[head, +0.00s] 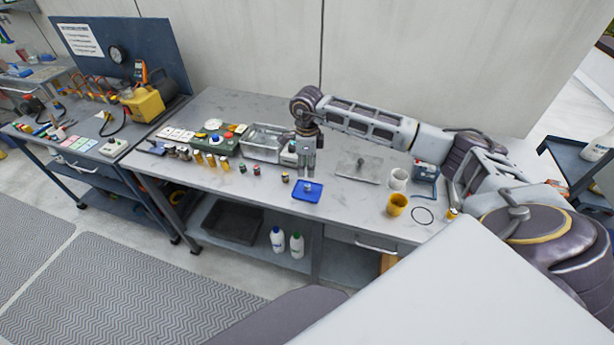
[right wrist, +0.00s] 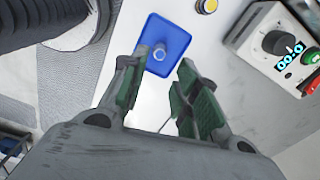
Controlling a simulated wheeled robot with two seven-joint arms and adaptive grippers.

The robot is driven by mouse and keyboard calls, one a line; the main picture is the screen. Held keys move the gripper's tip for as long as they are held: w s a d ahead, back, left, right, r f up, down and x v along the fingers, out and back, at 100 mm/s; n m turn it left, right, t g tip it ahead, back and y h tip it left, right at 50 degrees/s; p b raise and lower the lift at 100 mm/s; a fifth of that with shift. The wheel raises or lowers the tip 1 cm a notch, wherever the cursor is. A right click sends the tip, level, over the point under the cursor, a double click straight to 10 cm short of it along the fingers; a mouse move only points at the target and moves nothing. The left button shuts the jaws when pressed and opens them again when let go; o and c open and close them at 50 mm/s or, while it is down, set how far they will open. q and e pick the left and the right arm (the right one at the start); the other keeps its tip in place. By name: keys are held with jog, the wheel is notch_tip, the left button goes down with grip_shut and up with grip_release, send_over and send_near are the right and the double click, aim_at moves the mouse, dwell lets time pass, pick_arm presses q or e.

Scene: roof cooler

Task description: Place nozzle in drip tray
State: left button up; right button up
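A small blue tray (head: 314,197), which I take for the drip tray, lies on the workbench near its front edge. My right gripper (head: 307,172) points down just behind the tray in the head view. Its green-padded fingers (right wrist: 163,68) are apart with nothing between them. I cannot tell the exact height of the fingertips above the tray. My left gripper is not in view.
A control box (right wrist: 262,45) with a dial and display stands beside the tray. Several small jars and a metal pan (head: 265,150) are to the left.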

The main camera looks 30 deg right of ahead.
jog(key=shift+r, duration=1.15)
